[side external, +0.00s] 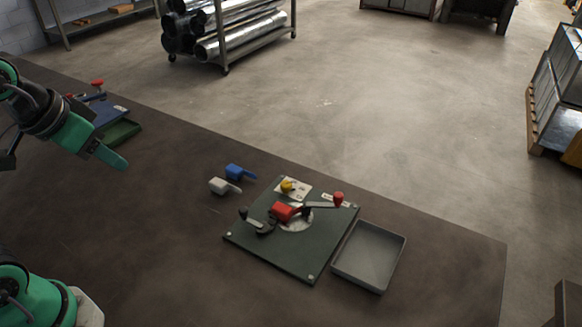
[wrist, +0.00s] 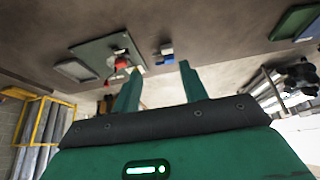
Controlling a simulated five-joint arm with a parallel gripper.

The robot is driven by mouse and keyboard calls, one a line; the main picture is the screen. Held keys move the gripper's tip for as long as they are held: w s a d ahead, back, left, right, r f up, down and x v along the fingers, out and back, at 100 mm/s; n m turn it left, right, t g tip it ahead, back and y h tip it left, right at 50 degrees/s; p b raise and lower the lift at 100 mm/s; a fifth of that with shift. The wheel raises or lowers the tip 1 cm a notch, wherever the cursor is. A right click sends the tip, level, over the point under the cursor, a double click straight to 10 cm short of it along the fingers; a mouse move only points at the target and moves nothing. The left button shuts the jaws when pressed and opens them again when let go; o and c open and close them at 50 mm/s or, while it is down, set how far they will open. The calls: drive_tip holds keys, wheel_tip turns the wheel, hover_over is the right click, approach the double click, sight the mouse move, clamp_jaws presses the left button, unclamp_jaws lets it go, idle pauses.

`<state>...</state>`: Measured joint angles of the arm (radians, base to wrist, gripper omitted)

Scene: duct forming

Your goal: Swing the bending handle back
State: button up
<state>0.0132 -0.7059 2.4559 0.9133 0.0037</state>
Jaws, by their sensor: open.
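The bending fixture is a dark green plate (side external: 285,255) on the brown table; it also shows in the wrist view (wrist: 90,50). A grey bar handle with a red knob (side external: 338,198) points to the plate's right back edge. A red block (side external: 283,211) sits near the round pale disc at the middle. A shorter lever with a black knob (side external: 243,213) lies at the left. My gripper (side external: 122,165) is up at the left, well apart from the fixture. In the wrist view my gripper (wrist: 160,68) has its two green fingers spread, with nothing between them.
A grey tray (side external: 369,256) stands right of the plate. A green tray (side external: 120,134) and a blue item (side external: 108,115) are at the far left. The table between my gripper and the fixture is mostly clear.

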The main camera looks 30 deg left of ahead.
drive_tip(key=w+d+r+m+g, duration=0.1)
drive_tip(key=w+d+r, duration=0.15)
drive_tip(key=w, duration=0.35)
drive_tip(key=w+d+r+m+g, duration=0.1)
drive_tip(key=w+d+r, duration=0.15)
drive_tip(key=w, duration=0.35)
drive_tip(key=m+g, duration=0.3)
drive_tip(key=m, duration=0.2)
hover_over(338, 195)
drive_tip(key=f, duration=1)
drive_tip(key=a+f, duration=0.1)
drive_tip(key=f, duration=0.4)
drive_tip(key=shift+w+f, duration=0.15)
drive_tip(key=shift+f, duration=0.1)
drive_tip(key=shift+d+f, duration=0.35)
drive_tip(key=shift+f, duration=0.05)
drive_tip(key=shift+d+f, duration=0.1)
drive_tip(key=shift+f, duration=3.8)
drive_tip(key=shift+c, duration=0.4)
